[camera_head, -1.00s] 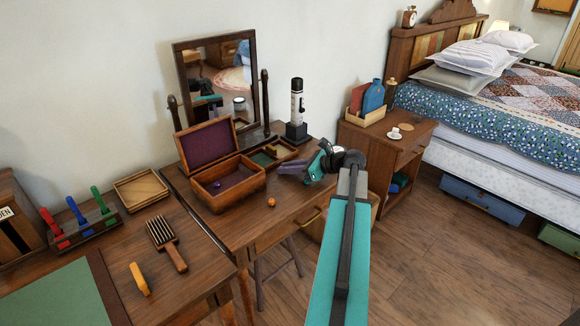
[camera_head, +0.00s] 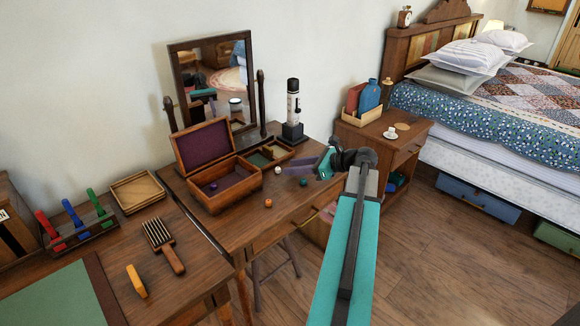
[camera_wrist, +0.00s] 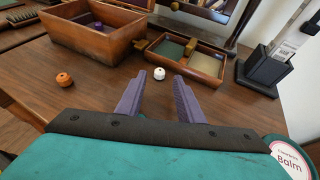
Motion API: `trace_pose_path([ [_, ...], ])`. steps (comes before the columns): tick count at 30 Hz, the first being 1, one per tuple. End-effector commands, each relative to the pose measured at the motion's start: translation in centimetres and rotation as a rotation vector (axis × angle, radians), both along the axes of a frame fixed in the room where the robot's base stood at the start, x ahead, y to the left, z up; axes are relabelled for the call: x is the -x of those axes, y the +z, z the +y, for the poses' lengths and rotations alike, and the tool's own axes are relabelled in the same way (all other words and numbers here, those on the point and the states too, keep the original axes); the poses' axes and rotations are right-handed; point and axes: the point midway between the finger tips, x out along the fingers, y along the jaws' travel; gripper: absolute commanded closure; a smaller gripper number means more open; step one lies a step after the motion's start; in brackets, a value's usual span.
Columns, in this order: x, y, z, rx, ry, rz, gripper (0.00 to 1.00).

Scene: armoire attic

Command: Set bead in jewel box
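The jewel box (camera_head: 230,190) is wooden with a purple lining, and its lid stands open on the dressing table. It also shows at the top left of the wrist view (camera_wrist: 92,47). A purple bead (camera_wrist: 98,26) lies inside it. A white bead (camera_wrist: 159,73) sits on the tabletop beyond my fingertips; it also shows in the head view (camera_head: 277,170). An orange bead (camera_wrist: 64,79) lies to its left, in front of the box. A small dark teal bead (camera_head: 303,182) shows below my gripper. My gripper (camera_wrist: 158,82) is open and empty, its purple fingers apart.
A shallow divided tray (camera_wrist: 190,58) stands behind the white bead. A balm tin (camera_wrist: 293,158) sits near the wrist view's lower right corner. A mirror (camera_head: 213,80) stands behind the box.

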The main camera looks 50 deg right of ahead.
Motion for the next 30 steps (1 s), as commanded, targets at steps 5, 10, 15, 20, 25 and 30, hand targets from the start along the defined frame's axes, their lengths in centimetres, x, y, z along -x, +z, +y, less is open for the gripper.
trace_pose_path([
  [5, 2.7, 1.2, -0.9, 0.001, -0.003, 0.0, 0.66],
  [10, 4.8, 2.1, -1.7, 0.001, -0.003, 0.0, 0.66],
  [15, 6.0, 2.6, -2.0, 0.0, -0.001, 0.0, 0.66],
  [20, 6.4, 2.8, -2.1, 0.0, 0.0, 0.0, 0.66],
  [25, 6.4, 2.8, -2.1, 0.0, 0.0, 0.0, 0.66],
  [30, 6.4, 2.8, -2.1, 0.0, 0.0, 0.0, 0.66],
])
